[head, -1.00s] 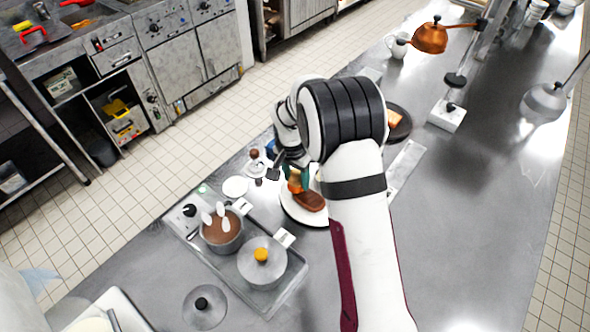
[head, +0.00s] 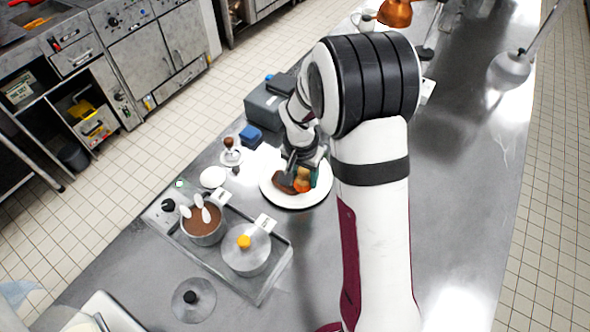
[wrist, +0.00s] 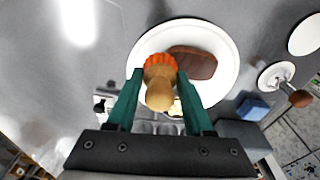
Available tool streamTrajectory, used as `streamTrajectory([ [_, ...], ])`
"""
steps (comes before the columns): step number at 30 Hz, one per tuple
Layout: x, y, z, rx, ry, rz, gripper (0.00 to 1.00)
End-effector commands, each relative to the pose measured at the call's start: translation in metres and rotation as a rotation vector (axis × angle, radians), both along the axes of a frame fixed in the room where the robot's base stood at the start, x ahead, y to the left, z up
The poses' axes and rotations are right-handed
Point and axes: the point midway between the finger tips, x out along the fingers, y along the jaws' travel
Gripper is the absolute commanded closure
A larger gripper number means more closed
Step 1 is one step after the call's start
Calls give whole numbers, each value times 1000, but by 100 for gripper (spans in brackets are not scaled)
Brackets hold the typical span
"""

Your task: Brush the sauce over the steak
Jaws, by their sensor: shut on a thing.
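The brown steak (head: 285,183) lies on the white plate (head: 269,194), to the left in the head view. In the wrist view the steak (wrist: 198,62) is beside the brush, on the plate (wrist: 228,88). My gripper (wrist: 160,75) has its teal fingers closed around the tan handle of a brush (wrist: 160,90). The brush's orange head (head: 302,186) is over the plate, just right of the steak in the head view. I cannot tell whether it touches the plate. The pot of brown sauce (head: 202,221) stands to the left, with white spoon-like handles in it.
A loose lid (head: 194,303) lies in front. A small saucer (head: 231,157) with a brown-knobbed item, a blue object (head: 251,136) and a grey box (head: 263,106) stand behind the plate.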

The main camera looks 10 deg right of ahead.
Motion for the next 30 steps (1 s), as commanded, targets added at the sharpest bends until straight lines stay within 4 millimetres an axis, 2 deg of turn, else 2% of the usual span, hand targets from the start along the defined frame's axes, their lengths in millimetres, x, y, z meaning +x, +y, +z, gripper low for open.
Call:
streamTrajectory([
  [30,67,66,1,-1,-3,2,93],
])
